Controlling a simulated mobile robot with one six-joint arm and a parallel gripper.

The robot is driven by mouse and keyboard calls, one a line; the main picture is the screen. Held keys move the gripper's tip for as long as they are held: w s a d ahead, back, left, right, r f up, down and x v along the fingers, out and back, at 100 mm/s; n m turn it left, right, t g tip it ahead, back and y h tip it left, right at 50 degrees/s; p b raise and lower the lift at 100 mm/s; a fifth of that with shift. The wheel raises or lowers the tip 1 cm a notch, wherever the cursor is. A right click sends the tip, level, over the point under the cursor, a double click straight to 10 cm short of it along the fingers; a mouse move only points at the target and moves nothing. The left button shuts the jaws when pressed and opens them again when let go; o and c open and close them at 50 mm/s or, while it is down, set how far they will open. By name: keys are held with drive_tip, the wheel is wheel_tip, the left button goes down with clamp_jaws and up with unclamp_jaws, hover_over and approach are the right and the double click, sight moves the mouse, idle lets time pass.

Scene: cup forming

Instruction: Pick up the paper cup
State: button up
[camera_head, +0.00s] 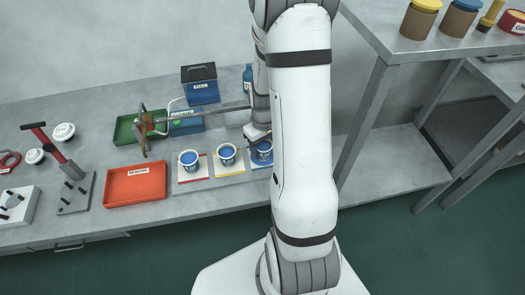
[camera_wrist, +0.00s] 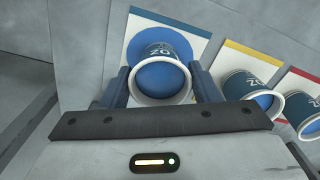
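The paper cups are dark blue with white rims and blue insides. In the head view one cup (camera_head: 264,151) is on the blue-edged mat at the right of the row, partly hidden by my arm. In the wrist view this cup (camera_wrist: 160,77) lies between the two fingers of my gripper (camera_wrist: 160,85), over a mat with a blue disc (camera_wrist: 183,45). The fingers are spread on both sides of it, and it looks clear of firm contact. A second cup (camera_head: 227,154) is on the yellow-edged mat, and a third cup (camera_head: 189,159) is on the red-edged mat.
An orange tray (camera_head: 136,185) is left of the cups. A green tray (camera_head: 125,130) and a metal fixture with a long bar (camera_head: 205,112) stand behind them. A red-handled tool (camera_head: 50,145) is farther left. A tall shelf (camera_head: 390,60) rises at the right.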

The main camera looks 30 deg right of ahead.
drive_tip(key=c, duration=0.6)
drive_tip(key=shift+r, duration=0.1)
